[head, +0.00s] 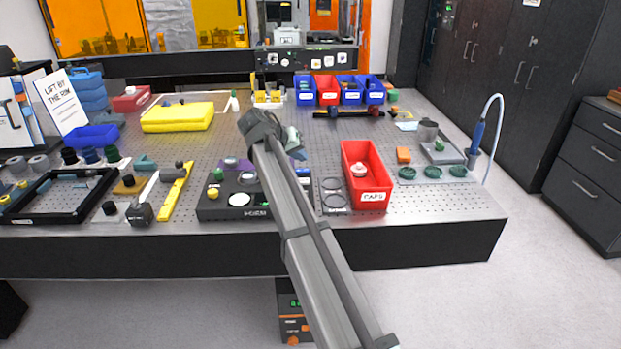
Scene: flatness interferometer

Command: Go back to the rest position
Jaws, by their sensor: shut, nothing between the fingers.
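My arm reaches from the bottom of the head view up over the middle of the table. Its bent end and my gripper (297,151) are above the perforated tabletop, behind the black vacuum unit's right side. My gripper is small in view and partly hidden by my own arm links. It is shut and holds nothing. The red bin labelled CAPS (382,196) stands to its right and front, apart from it.
The optical table (440,210) is crowded on the left with a black frame (50,219), a yellow bar (174,192) and a yellow case (178,117). Blue and red bins (327,90) stand at the back. A dispenser hose (499,115) arches at right.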

